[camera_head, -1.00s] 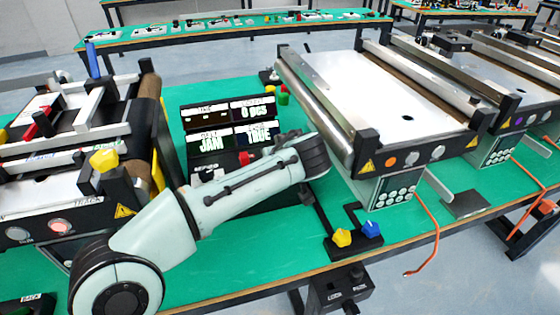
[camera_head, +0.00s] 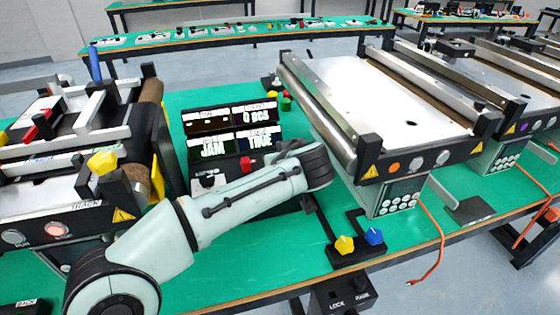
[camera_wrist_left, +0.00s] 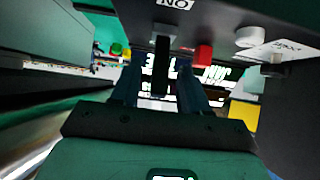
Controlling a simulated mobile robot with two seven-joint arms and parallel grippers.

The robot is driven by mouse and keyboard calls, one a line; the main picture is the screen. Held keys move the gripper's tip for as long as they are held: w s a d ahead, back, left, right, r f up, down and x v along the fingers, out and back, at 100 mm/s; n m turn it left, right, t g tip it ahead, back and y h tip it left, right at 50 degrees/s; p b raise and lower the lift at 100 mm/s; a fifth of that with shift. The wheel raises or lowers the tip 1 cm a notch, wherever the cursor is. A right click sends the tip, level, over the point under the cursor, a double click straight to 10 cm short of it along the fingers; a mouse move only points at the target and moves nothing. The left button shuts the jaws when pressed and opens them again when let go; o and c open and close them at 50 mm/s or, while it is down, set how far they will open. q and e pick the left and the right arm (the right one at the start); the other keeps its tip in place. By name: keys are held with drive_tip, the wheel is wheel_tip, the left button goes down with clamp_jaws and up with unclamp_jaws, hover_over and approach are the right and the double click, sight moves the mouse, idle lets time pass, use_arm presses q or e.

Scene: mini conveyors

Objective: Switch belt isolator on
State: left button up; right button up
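The dark control box appears in the wrist view (camera_wrist_left: 215,18), with an upside-down "ON" label (camera_wrist_left: 174,4), a red button (camera_wrist_left: 203,55) and a pale knob (camera_wrist_left: 250,36). A black bar-like lever (camera_wrist_left: 161,68) hangs below the label. My left gripper (camera_wrist_left: 160,88) is open, with one dark finger on each side of the lever and visible gaps. In the head view, my left arm crosses in front of the box. Its red button (camera_head: 246,163) shows above the arm, while the lever and gripper fingers are hidden. My right gripper is not in view.
Display panels (camera_head: 232,129) stand behind my arm. Yellow (camera_head: 344,244) and blue (camera_head: 373,236) knobs stand near the front edge. Green table top is clear at front centre.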

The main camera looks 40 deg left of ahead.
use_arm(q)
drive_tip(key=shift+s+d+r, duration=0.2)
drive_tip(key=shift+d+r, duration=0.15)
drive_tip(key=p+v, duration=0.2)
drive_tip(key=v, duration=1)
drive_tip(key=shift+s+p, duration=0.15)
drive_tip(key=shift+p, duration=0.15)
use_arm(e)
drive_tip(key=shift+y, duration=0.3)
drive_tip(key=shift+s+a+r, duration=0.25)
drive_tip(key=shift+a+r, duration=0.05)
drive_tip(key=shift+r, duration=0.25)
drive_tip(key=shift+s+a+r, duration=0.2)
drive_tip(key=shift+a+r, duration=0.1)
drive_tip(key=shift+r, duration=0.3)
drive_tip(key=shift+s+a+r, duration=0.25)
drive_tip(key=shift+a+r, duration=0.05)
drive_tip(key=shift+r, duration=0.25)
use_arm(q)
drive_tip(key=shift+d, duration=0.15)
